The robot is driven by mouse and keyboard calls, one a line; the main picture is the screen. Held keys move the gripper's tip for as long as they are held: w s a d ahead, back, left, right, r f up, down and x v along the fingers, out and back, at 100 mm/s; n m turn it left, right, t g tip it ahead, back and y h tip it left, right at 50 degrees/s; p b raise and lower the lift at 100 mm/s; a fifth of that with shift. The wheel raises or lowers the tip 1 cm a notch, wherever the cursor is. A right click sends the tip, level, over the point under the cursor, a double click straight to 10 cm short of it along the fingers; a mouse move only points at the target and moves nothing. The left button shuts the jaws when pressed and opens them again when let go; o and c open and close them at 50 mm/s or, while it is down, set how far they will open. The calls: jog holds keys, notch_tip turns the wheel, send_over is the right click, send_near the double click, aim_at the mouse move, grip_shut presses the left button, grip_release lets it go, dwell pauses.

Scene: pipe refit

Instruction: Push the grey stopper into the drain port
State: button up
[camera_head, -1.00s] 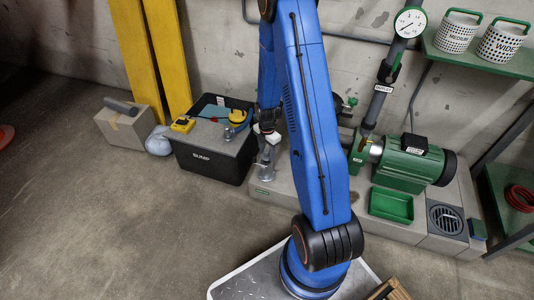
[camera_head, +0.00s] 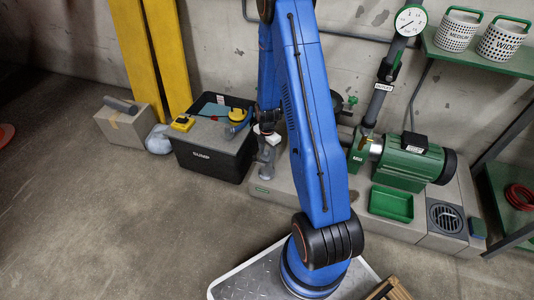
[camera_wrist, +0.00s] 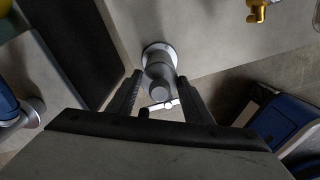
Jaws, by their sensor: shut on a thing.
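The grey stopper (camera_wrist: 160,70) shows in the wrist view as a grey cylinder between the two fingers of my gripper (camera_wrist: 161,78), which is shut on it. A pale crossbar (camera_wrist: 158,106) lies at its near end. Beyond it is a round, light-rimmed flange (camera_wrist: 150,47) on the grey plinth, seemingly the drain port; the cylinder lines up with it and hides its middle. I cannot tell how deep it sits. In the head view my gripper (camera_head: 266,138) is above a grey upright piece (camera_head: 267,160) at the plinth's left end, partly hidden by my blue arm.
A black sump box (camera_head: 213,158) stands close left of my gripper, with a yellow device (camera_head: 183,123) on top. Right along the plinth (camera_head: 423,228) are a green pump (camera_head: 408,165), a green tray (camera_head: 391,203) and a round grate (camera_head: 446,217).

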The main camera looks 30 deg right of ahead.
aim_at(267, 151)
jog(key=o, duration=0.9)
jog(key=shift+r, duration=0.1)
jog(key=shift+r, duration=5.4)
